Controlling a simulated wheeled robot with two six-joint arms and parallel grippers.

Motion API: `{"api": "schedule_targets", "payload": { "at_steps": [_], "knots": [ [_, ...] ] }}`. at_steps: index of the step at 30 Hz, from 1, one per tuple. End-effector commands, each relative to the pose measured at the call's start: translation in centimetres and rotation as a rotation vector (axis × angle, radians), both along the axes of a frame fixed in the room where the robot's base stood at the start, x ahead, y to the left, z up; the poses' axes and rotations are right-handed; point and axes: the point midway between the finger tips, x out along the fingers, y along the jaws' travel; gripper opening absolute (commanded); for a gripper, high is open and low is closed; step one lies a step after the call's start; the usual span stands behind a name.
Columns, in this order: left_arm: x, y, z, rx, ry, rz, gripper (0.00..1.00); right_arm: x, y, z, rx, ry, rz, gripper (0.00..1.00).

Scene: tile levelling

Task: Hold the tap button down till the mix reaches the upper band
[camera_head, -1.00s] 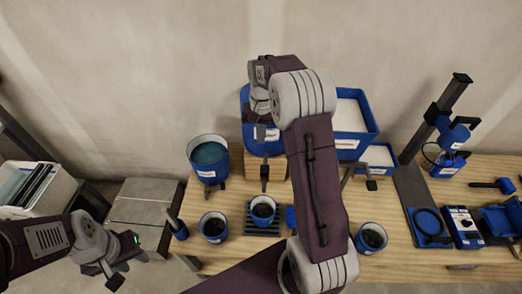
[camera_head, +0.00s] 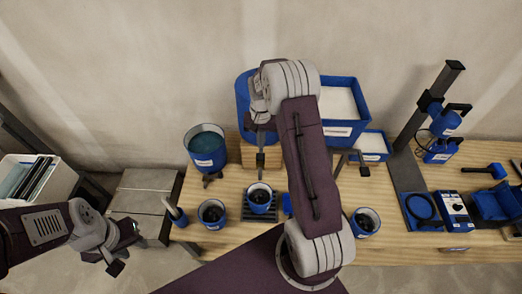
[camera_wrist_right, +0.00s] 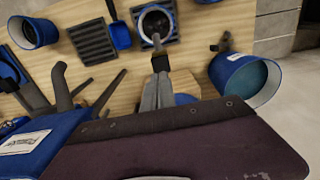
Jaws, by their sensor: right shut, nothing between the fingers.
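The blue tank (camera_head: 243,98) stands on a wooden block (camera_head: 247,155) at the back of the bench. Its black tap (camera_head: 261,160) hangs over a blue cup (camera_head: 259,195) on a dark grid. The cup, with dark contents, also shows in the wrist view (camera_wrist_right: 157,22); its bands cannot be made out. My right gripper (camera_wrist_right: 158,77) is shut and empty, its grey fingers at the black tap; the button is hidden and contact is unclear. My wrist covers them in the head view. My left gripper (camera_head: 118,250) hangs left of the bench, its jaws unclear.
A bucket of teal liquid (camera_head: 205,145) stands left of the tank, and a white-filled blue tub (camera_head: 345,102) stands right. Other cups (camera_head: 212,213) (camera_head: 364,222) flank the middle one. A tall dark stand (camera_head: 430,110) and blue tools fill the right side.

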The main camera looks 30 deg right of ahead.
Motion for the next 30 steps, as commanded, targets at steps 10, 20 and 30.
{"api": "schedule_targets", "payload": {
  "at_steps": [10,20,30],
  "knots": [
    [0.0,0.0,1.4,0.000,0.000,0.000,0.36,0.0,0.0,-5.3,0.001,0.001,0.000,0.00],
    [0.0,0.0,1.4,0.000,0.000,0.000,0.36,0.0,0.0,-6.0,-0.001,-0.001,0.000,0.00],
    [0.0,0.0,-0.1,0.000,0.000,0.000,0.36,0.0,0.0,-8.0,0.000,0.000,0.000,0.00]
  ]
}}
